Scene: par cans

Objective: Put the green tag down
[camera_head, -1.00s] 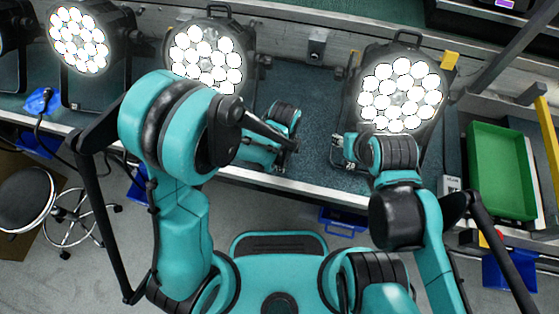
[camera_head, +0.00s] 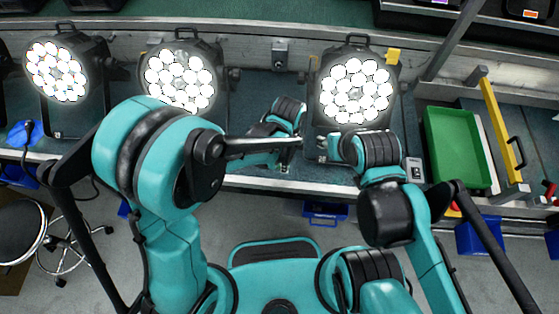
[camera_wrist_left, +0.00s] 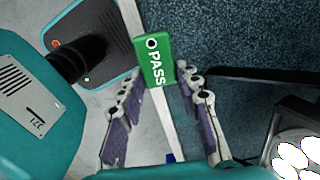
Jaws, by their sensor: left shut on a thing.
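The green tag (camera_wrist_left: 156,60) with white "PASS" lettering and a dark hole shows in the left wrist view, at the fingertips of my left gripper (camera_wrist_left: 163,82). My left gripper is shut on it and holds it over the bench's pale front edge. In the head view my left gripper (camera_head: 284,168) is small and partly hidden at the bench front, left of the right-hand lamp; I cannot make out the tag there. My right gripper (camera_head: 324,150) is just in front of that lamp's base. Its jaws are too small to read.
Bright par cans stand along the bench: left (camera_head: 56,72), middle (camera_head: 180,82) and right (camera_head: 355,92).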

